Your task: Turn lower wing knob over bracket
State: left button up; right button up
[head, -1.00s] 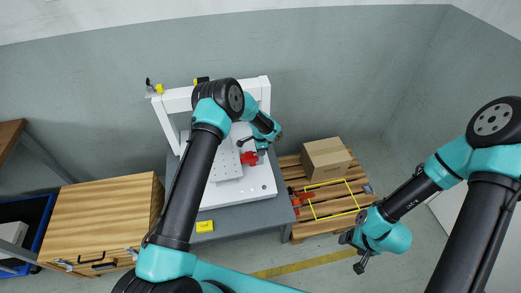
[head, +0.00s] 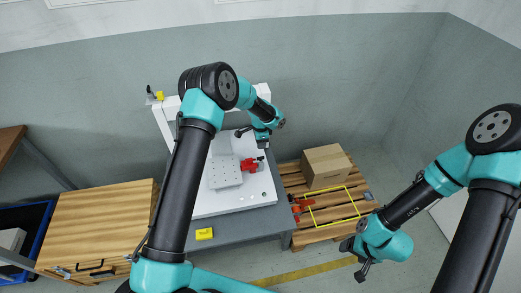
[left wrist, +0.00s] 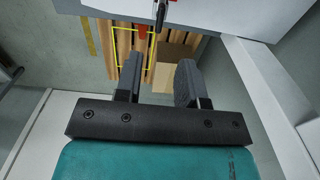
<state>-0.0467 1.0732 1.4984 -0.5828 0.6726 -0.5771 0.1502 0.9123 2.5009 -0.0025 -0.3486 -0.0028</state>
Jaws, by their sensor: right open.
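A red part (head: 249,165) with a small dark piece at its right end sits on the white base (head: 262,189) under the gantry, beside a white perforated plate (head: 225,173). I cannot make out the wing knob or the bracket clearly at this size. My left gripper (head: 244,132) is above and behind the red part, apart from it. In the left wrist view my left gripper (left wrist: 157,82) is open with nothing between its fingers. A red and metal piece (left wrist: 160,12) shows at the top of that view. My right gripper (head: 361,264) hangs open and empty at the lower right.
The white gantry frame (head: 168,118) stands close around my left arm. Right of the grey table (head: 230,228) lies a wooden pallet (head: 335,223) with a cardboard box (head: 326,166) and red items (head: 297,204). A wooden cabinet (head: 100,215) stands left. A yellow block (head: 204,233) lies at the table front.

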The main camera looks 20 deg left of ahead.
pick_arm(q)
notch_tip(320, 180, up, 7)
dwell(0.3)
dwell(0.4)
jog(key=s+f+n+h, duration=0.2)
jog(key=s+f+n, duration=0.1)
jog(key=s+f, duration=0.5)
jog(key=s+a+f+n+h, duration=0.1)
jog(key=s+n, duration=0.4)
jog(key=s, duration=0.9)
jog(key=s+a+f+n, duration=0.1)
jog(key=s+f+n, duration=0.2)
jog(key=s, duration=1.1)
jog(key=n, duration=0.3)
jog(key=shift+s+t+h, duration=0.3)
jog(key=shift+t+h, duration=0.1)
